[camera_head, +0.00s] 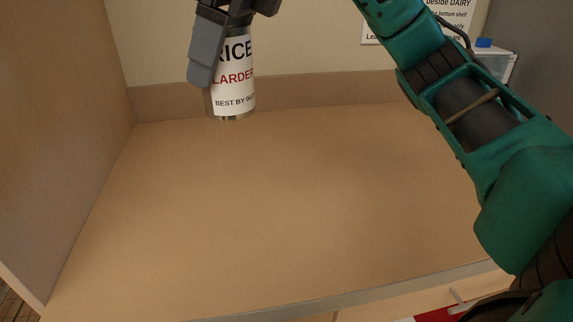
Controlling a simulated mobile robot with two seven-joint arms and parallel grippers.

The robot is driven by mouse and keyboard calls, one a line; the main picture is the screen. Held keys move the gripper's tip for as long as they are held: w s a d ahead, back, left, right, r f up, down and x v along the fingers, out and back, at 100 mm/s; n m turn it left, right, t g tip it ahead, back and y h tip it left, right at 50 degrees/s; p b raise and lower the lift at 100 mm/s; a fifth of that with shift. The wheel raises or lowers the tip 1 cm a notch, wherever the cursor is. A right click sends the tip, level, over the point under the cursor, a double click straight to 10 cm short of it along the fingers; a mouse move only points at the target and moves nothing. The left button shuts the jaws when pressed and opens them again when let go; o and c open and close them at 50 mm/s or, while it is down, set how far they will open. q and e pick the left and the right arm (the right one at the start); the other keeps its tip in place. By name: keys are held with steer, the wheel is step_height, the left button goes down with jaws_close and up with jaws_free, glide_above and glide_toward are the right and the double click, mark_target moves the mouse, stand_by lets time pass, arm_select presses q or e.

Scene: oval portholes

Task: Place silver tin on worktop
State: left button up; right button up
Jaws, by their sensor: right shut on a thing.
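The silver tin (233,82) has a white label reading "RICE", "LARDER" and "BEST BY", with a silver rim at its base. It hangs upright near the back of the worktop (260,210), in front of the back edge. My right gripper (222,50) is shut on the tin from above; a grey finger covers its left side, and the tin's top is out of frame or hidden. The tin's base appears above the worktop surface, though the exact gap is hard to tell. My left gripper is not in view.
The worktop is bare and clear. A tall wooden side panel (50,130) bounds it on the left, and a low upstand (310,92) runs along the back. A sign (450,15) is on the wall behind my right arm. A blue object (483,43) sits at the far right.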

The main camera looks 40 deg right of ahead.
step_height(320, 180, down, 20)
steer(key=b, duration=0.4)
steer(key=shift+r, duration=0.1)
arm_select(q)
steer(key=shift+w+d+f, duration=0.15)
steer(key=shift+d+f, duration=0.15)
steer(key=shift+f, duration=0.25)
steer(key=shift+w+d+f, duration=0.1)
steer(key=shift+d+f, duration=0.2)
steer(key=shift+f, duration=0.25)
arm_select(e)
steer(key=o, duration=1.4)
steer(key=shift+f, duration=0.2)
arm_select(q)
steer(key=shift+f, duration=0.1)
arm_select(e)
steer(key=shift+r, duration=0.1)
